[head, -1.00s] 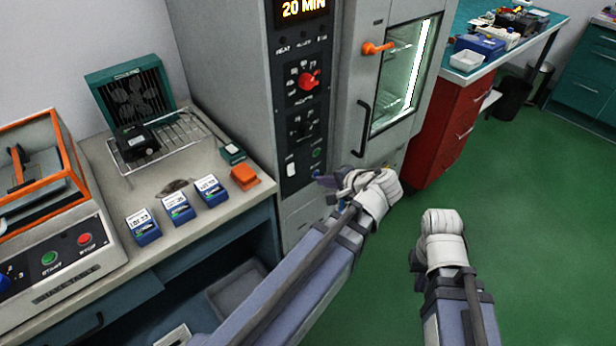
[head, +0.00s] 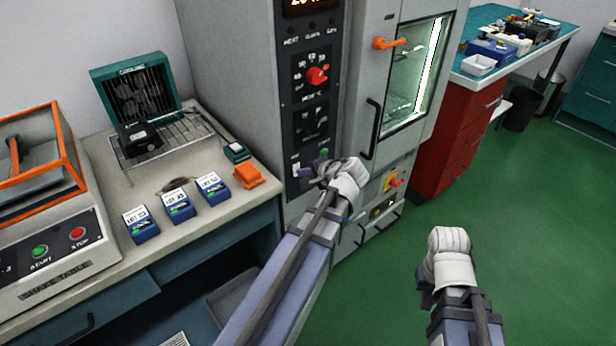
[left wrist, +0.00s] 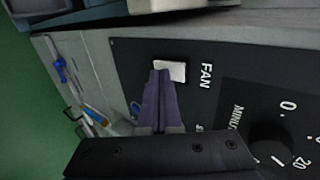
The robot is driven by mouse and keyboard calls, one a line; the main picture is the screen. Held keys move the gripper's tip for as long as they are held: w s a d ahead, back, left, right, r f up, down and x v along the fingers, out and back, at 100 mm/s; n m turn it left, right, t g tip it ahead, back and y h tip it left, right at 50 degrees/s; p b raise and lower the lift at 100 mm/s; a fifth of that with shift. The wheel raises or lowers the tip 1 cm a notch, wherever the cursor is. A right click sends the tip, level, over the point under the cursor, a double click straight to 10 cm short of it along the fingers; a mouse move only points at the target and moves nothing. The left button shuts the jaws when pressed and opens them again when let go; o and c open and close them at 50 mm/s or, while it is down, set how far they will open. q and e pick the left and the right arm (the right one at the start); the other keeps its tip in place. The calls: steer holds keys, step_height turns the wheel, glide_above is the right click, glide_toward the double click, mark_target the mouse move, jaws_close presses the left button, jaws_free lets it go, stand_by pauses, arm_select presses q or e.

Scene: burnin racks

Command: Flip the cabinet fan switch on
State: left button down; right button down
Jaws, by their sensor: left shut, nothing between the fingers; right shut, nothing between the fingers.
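The white fan switch (left wrist: 172,70) sits on the cabinet's black control panel beside the printed word FAN. It shows in the head view as a small pale patch (head: 295,169) low on the panel, partly hidden by my left gripper. My left gripper (head: 311,173) is shut and empty, right in front of the panel. In the left wrist view its purple fingertips (left wrist: 160,74) overlap the switch's edge; I cannot tell whether they touch it. My right gripper (head: 425,297) is shut and empty, over the green floor, apart from the cabinet.
Above the switch are a red knob (head: 317,76) and a black timer knob (left wrist: 270,143). The cabinet door has a black handle (head: 371,128) and an orange latch (head: 388,43). A bench with blue boxes (head: 175,207) stands left. Green floor is open at right.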

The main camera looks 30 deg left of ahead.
steer(key=shift+f, duration=0.1)
stand_by(0.5)
steer(key=shift+r+p, duration=0.75)
steer(key=shift+r, duration=0.05)
